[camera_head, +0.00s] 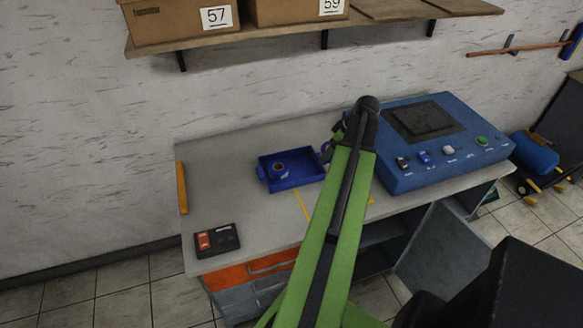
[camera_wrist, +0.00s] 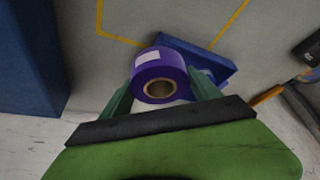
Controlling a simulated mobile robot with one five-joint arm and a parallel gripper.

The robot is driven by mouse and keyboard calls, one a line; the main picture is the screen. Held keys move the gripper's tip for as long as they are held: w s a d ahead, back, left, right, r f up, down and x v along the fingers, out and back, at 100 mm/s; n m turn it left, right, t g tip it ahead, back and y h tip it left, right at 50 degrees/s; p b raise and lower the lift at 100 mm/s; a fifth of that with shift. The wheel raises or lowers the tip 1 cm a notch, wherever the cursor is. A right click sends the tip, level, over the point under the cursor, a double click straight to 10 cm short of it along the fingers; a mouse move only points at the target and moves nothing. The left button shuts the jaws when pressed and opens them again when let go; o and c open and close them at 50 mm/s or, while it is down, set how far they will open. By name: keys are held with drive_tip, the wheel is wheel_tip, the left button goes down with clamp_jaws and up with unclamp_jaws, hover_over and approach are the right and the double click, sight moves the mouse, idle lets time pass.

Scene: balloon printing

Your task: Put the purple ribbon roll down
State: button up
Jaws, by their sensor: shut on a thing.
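The purple ribbon roll (camera_wrist: 158,69) with a white label and a brown core is between the fingers of my gripper (camera_wrist: 160,92) in the wrist view. My gripper is shut on it. A blue tray (camera_wrist: 190,47) lies just beyond the roll, partly hidden by it. In the head view my gripper (camera_head: 340,137) is above the bench, just right of the blue tray (camera_head: 262,180). A bit of purple-blue shows by the fingers there, mostly hidden by my arm. The gap between roll and bench is hard to tell.
A blue machine (camera_head: 440,140) with buttons stands right of my gripper. The bench top (camera_head: 240,212) is otherwise clear, with yellow lines.

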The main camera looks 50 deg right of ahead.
drive_tip(key=b, duration=0.6)
hover_over(301, 165)
drive_tip(key=s, duration=0.2)
drive_tip(key=f, duration=0.7)
drive_tip(key=shift+w+a, duration=0.15)
drive_tip(key=shift+w, duration=0.05)
wheel_tip(301, 165, down, 4)
drive_tip(key=b, duration=0.4)
drive_tip(key=shift+f+b, duration=0.15)
drive_tip(key=shift+b, duration=0.15)
drive_tip(key=o, duration=1.1)
drive_tip(key=shift+o, duration=0.2)
drive_tip(key=shift+s+r, duration=0.1)
drive_tip(key=shift+r, duration=0.1)
drive_tip(key=shift+r+p, duration=0.3)
drive_tip(key=shift+p, duration=0.2)
drive_tip(key=p+v, duration=1)
drive_tip(key=v, duration=0.1)
drive_tip(key=shift+s+r, duration=0.2)
drive_tip(key=shift+r, duration=0.05)
drive_tip(key=shift+w+a, duration=0.1)
